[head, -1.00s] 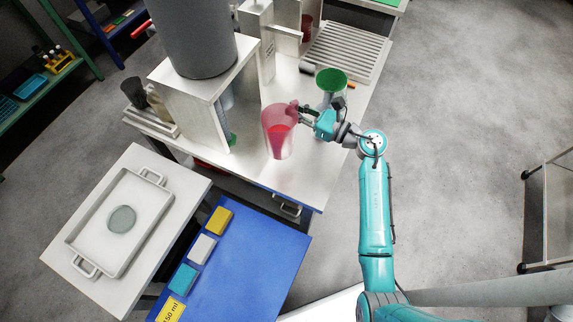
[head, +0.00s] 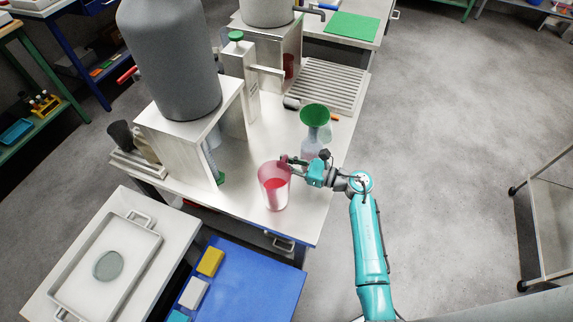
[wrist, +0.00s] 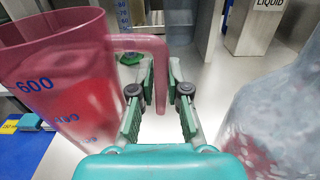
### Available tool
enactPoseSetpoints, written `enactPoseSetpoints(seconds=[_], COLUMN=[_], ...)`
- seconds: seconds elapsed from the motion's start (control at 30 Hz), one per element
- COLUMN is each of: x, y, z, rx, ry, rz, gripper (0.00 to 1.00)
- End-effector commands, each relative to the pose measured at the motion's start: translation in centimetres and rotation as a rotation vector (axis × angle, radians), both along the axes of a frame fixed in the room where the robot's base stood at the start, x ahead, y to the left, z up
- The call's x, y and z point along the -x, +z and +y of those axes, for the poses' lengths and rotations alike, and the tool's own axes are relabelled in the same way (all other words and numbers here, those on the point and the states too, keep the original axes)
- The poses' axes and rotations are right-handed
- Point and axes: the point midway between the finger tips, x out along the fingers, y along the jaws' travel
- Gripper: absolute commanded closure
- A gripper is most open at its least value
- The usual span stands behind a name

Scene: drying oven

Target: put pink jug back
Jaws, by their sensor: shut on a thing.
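The pink jug (head: 275,190) is a see-through beaker with red liquid inside and blue marks. In the head view it is upright over the front part of the white worktop (head: 240,205); I cannot tell whether its base touches the top. My gripper (head: 290,162) is shut on its handle from the right. In the wrist view the jug (wrist: 60,85) fills the left side. Its handle (wrist: 160,75) passes between the fingers of my gripper (wrist: 160,80).
A green funnel (head: 315,115) on a clear vessel stands close behind my gripper. A grey tank (head: 170,60) on a white stand is at the left. A ribbed drain rack (head: 328,88) lies behind. A blue table (head: 240,285) is in front.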

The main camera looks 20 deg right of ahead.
Motion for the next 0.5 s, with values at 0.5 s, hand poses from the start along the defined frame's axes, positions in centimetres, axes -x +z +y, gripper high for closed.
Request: enactPoseSetpoints(seconds=[0.5], x=[-0.04], y=[-1.14], z=[-0.02], rx=[-0.001], ry=[0.000], rz=[-0.001], gripper=[1.00])
